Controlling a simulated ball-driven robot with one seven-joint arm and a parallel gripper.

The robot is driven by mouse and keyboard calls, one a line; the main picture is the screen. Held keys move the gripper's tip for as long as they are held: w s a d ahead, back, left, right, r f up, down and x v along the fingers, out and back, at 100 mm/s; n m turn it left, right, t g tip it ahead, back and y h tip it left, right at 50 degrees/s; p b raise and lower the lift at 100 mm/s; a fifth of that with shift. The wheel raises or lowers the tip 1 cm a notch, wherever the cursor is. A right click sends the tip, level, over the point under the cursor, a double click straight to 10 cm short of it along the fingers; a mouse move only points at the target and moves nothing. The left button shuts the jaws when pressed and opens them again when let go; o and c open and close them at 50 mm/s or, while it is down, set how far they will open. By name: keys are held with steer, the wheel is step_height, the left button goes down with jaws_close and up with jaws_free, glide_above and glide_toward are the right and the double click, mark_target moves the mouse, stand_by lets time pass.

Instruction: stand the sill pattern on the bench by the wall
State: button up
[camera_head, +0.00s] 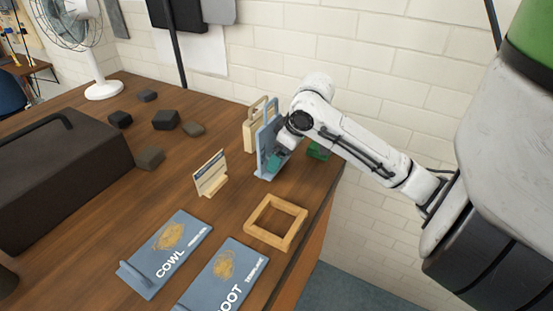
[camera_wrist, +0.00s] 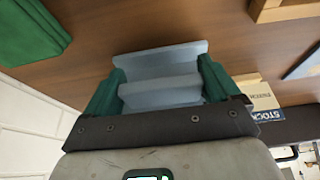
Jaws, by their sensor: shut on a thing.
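A blue-grey pattern (camera_head: 266,146) is upright at the back of the bench (camera_head: 130,200), close to the wall (camera_head: 400,75). I take it for the sill pattern, but no lettering on it can be read. My gripper (camera_head: 276,158) is shut on it, and my arm hides part of it. In the wrist view, my gripper's green fingers (camera_wrist: 160,92) close on both sides of the pattern (camera_wrist: 160,62). Its foot is at or just above the bench top; I cannot tell if it touches.
A pale wooden piece (camera_head: 250,130) stands just behind the pattern, and a green block (camera_head: 318,150) is to its right. A small sign (camera_head: 210,175), a wooden frame (camera_head: 275,223) and the COWL template (camera_head: 167,252) are in front. Dark blocks (camera_head: 165,120) lie left.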

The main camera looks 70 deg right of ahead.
steer(key=shift+f, duration=0.35)
steer(key=shift+f, duration=0.15)
steer(key=o, duration=0.9)
steer(key=v, duration=1.2)
steer(key=shift+p, duration=0.4)
